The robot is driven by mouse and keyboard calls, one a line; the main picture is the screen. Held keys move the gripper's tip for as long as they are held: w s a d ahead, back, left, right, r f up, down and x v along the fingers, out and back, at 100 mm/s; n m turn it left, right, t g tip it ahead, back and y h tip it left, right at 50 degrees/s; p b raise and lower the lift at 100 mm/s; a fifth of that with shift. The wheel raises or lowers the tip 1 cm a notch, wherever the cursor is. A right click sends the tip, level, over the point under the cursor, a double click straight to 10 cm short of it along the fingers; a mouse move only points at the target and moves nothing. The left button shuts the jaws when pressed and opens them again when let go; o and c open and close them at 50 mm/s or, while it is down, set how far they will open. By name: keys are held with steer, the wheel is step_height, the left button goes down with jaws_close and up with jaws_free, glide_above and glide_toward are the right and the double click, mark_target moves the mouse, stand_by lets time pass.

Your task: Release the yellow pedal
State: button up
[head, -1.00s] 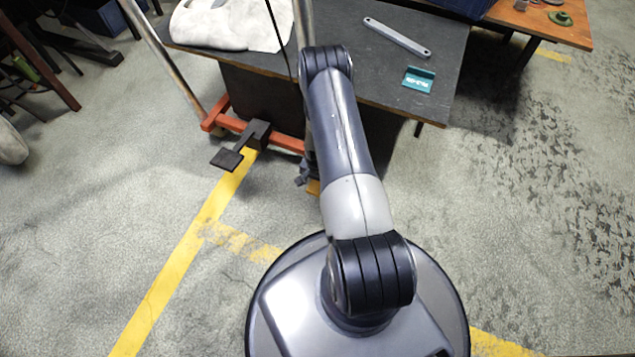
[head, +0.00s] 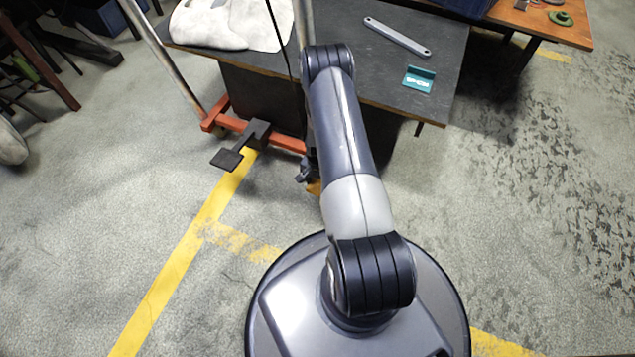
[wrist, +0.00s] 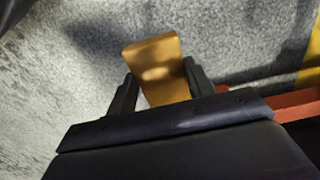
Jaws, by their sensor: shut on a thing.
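The yellow pedal (wrist: 156,66) shows in the wrist view as a flat orange-yellow plate between the two dark fingers of my gripper (wrist: 160,84). My gripper is shut on it, with one finger at each side edge. In the head view only a small piece of the yellow pedal (head: 314,187) shows beside my arm, low by the red frame. My gripper (head: 304,174) is mostly hidden there behind my arm. A black pedal (head: 228,159) sticks out from a dark block on the red frame, left of my gripper.
The red frame (head: 230,122) with upright metal poles stands by a dark table (head: 390,80). On the table lie a grey bar (head: 397,37), a teal bracket (head: 418,80) and a pale cloth (head: 228,25). The floor at right is clear.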

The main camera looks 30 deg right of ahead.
steer(key=shift+w+d+r+g+y, duration=0.1)
steer(key=shift+d+r+g+y, duration=0.05)
steer(key=shift+r+g+y, duration=0.2)
steer(key=o, duration=1.4)
